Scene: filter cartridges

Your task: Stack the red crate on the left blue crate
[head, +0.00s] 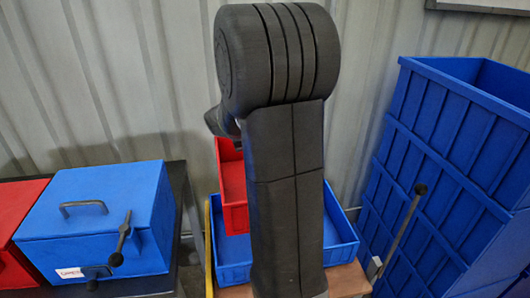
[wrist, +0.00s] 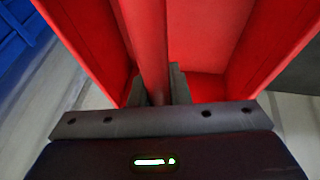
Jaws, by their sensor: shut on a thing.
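The red crate (head: 231,190) shows in the head view behind my arm, which hides its right part. It overlaps the low open blue crate (head: 342,240) in the picture; I cannot tell whether it hangs above it or touches it. In the wrist view the red crate (wrist: 85,40) fills the upper half, its inside open to the camera. The gripper is hidden behind my arm in the head view.
The low blue crate stands on a wooden surface (head: 347,278). A tall blue crate stack (head: 430,150) is at the right, with a dark-knobbed lever (head: 403,225) before it. A blue lidded box (head: 100,215) with a handle and a red box (head: 15,225) are at the left.

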